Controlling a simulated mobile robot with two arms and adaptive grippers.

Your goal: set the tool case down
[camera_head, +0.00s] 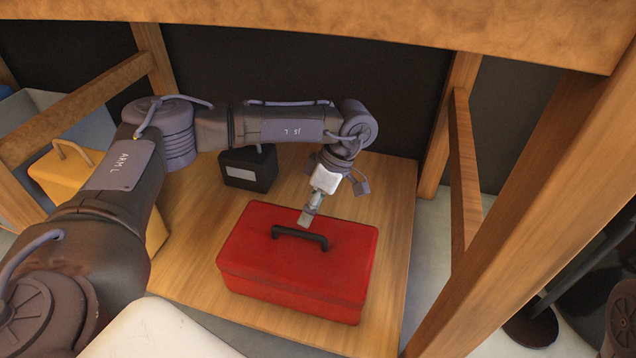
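The red tool case (300,268) lies flat on the wooden shelf board (388,262), with its black handle (300,237) on the lid. My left gripper (306,217) points down just above and behind the handle. Its fingertips appear apart from the handle, with a bit of red lid showing between. The fingers are seen nearly edge-on, so their opening cannot be made out. My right gripper is not in view.
A small black box (248,168) stands behind the case. A yellow case (70,172) is at the left, partly behind my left arm. Wooden posts (530,200) and a top beam (330,22) frame the shelf. Bare board lies right of the case.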

